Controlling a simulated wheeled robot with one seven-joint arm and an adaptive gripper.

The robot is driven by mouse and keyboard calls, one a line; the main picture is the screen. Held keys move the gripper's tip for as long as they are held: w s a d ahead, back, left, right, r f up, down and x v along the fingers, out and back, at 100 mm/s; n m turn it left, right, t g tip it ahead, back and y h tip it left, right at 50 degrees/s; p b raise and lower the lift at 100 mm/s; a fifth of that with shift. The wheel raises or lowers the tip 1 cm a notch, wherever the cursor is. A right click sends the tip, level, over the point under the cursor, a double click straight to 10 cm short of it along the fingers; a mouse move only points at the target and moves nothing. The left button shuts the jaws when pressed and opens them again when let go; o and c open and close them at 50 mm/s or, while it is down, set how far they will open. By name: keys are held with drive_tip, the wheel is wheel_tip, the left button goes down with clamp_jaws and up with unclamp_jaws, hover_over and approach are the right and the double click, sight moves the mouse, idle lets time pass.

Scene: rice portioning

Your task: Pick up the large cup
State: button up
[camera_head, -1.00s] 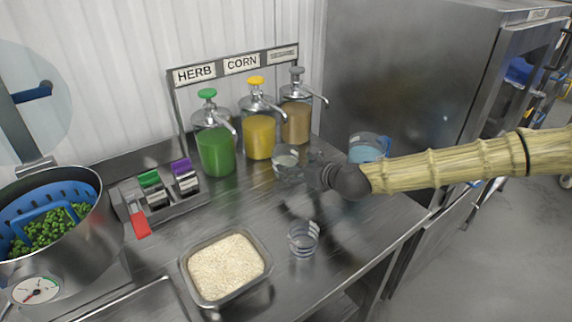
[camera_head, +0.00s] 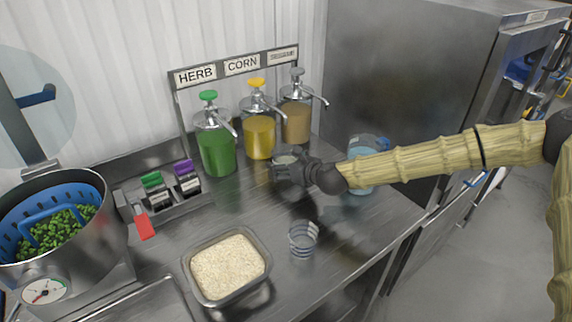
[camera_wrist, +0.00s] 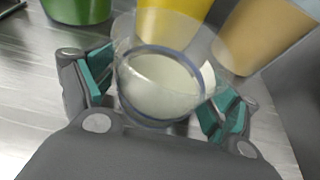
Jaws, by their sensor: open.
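A clear cup (camera_head: 285,158) stands on the steel counter in front of the corn and third dispensers. In the wrist view this cup (camera_wrist: 165,85) sits between my two fingers, with a bluish ring and a pale inside. My gripper (camera_head: 289,172) is open around it. The teal finger pads are on its left and right, and I cannot tell whether they touch it. A second clear cup (camera_head: 303,239) with dark bands stands nearer the front of the counter. I cannot tell from size alone which cup is the large one.
Green (camera_head: 217,150), yellow (camera_head: 259,135) and brown (camera_head: 296,122) pump dispensers stand close behind the cup. A rice tray (camera_head: 262,283) is at the front. A bluish clear container (camera_head: 362,148) is behind my arm. A pot with a blue basket (camera_head: 40,205) is at left.

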drive_tip(key=shift+c, duration=0.5)
drive_tip(key=c, duration=1.3)
drive_tip(key=shift+r, duration=0.25)
